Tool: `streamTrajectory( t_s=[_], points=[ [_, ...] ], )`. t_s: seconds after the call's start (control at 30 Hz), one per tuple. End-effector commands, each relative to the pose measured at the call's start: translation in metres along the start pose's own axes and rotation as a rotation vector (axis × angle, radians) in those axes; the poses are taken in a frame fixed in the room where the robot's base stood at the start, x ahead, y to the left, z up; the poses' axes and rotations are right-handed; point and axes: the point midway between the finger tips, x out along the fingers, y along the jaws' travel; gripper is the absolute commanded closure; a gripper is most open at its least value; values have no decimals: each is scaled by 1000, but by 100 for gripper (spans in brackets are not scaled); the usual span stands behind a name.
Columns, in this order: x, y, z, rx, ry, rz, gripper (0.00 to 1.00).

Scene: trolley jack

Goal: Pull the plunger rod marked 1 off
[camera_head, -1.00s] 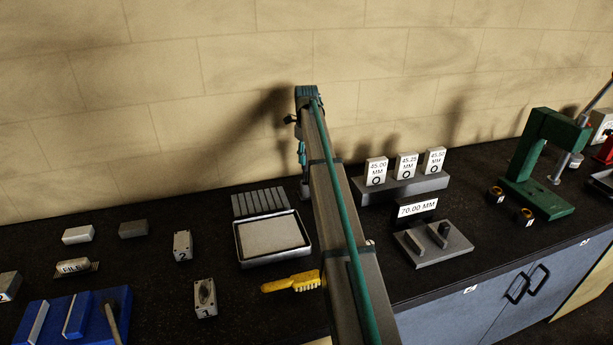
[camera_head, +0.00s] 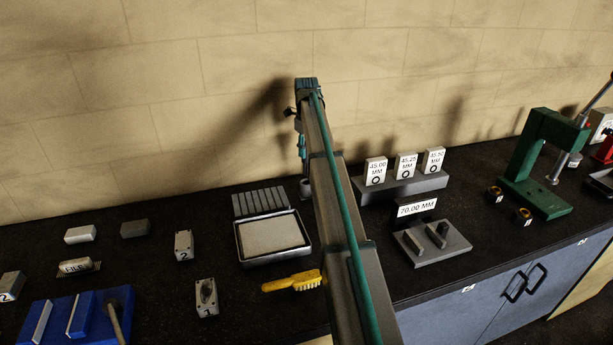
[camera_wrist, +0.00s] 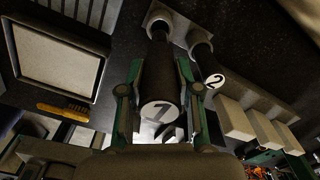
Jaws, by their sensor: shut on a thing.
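The plunger rod marked 1 (camera_wrist: 160,108) is a dark cylinder with a pale numbered end face in the wrist view. My gripper (camera_wrist: 161,85) is shut on it, with one finger on each side. The rod's far end lines up with a pale round socket (camera_wrist: 161,16); I cannot tell whether it is still inside. The plunger rod marked 2 (camera_wrist: 215,80) stands to the right in a similar socket. In the head view my gripper (camera_head: 302,148) is mostly hidden behind my arm, above a small grey cup (camera_head: 306,188).
A grey tray (camera_head: 240,256) and a yellow brush (camera_head: 291,282) lie left of my arm. A block with labelled gauges (camera_head: 400,187) and a green press (camera_head: 540,160) stand to the right. The wall is close behind.

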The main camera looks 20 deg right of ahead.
Motion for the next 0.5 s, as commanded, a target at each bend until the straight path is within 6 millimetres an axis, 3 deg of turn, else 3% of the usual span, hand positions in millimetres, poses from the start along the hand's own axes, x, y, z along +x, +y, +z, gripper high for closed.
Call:
streamTrajectory(
  t_s=[0.5],
  points=[
    [-37,0,0,0,0,0,100]
  ],
)
